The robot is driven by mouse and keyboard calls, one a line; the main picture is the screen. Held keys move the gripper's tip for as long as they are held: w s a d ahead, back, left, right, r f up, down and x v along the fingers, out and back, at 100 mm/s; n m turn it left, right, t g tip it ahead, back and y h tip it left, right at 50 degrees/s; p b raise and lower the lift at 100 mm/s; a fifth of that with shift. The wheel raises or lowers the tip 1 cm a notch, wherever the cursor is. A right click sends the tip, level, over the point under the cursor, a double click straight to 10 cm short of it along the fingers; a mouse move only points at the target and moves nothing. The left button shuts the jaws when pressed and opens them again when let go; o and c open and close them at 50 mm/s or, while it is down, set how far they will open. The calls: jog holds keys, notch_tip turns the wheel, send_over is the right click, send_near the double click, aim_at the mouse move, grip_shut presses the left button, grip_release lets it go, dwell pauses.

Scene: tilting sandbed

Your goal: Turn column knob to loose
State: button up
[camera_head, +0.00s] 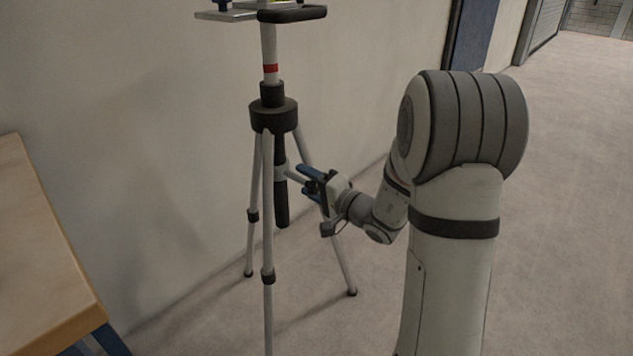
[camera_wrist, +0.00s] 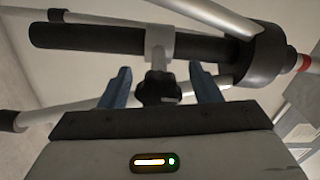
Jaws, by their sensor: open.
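A tripod with a grey column (camera_head: 269,55) and a black collar (camera_head: 273,115) stands in front of my arm in the head view. In the wrist view, a black column knob (camera_wrist: 158,88) sticks out on a short stem from a grey clamp (camera_wrist: 160,42) around the dark lower column (camera_wrist: 90,39). My gripper (camera_head: 305,181) is beside the lower column in the head view. In the wrist view its blue fingers (camera_wrist: 162,84) are open, one on each side of the knob, with visible gaps. The knob's setting cannot be read.
Tripod legs (camera_head: 268,210) spread around the column, close to my gripper. A plate with a black handle (camera_head: 292,14) tops the tripod. A wall stands behind, and a wooden table (camera_head: 45,255) is at the left. Floor (camera_head: 560,200) is clear at the right.

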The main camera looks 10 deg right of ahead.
jog(key=p+v, duration=0.2)
jog(key=v, duration=0.5)
jog(key=shift+s+d, duration=0.25)
jog(key=shift+s, duration=0.05)
jog(key=s+a+r+n+g+y+p, duration=0.1)
jog(key=s+a+r+n+g+p, duration=0.2)
jog(key=s+a+r+g+p, duration=0.3)
jog(key=s+a+r+n+g+y+p, duration=0.1)
jog(key=s+a+r+n+g+p, duration=0.1)
jog(key=s+a+r+g+p, duration=0.45)
jog(key=s+d+r+n+g+h+p, duration=0.15)
jog(key=s+r+h+p, duration=0.25)
jog(key=s+r+p, duration=0.55)
jog(key=d+r+h+p, duration=0.3)
jog(key=r+p, duration=0.2)
jog(key=s+d+r+n+t+h+p, duration=0.1)
jog(key=d+r+h+p, duration=0.1)
jog(key=r+p, duration=0.4)
jog(key=d+r+n+t+h+p, duration=0.1)
jog(key=d+r+h+p, duration=0.2)
jog(key=r+p, duration=0.2)
jog(key=shift+s+d+r+h, duration=0.15)
jog(key=shift+d+r+h, duration=0.2)
jog(key=shift+r, duration=0.4)
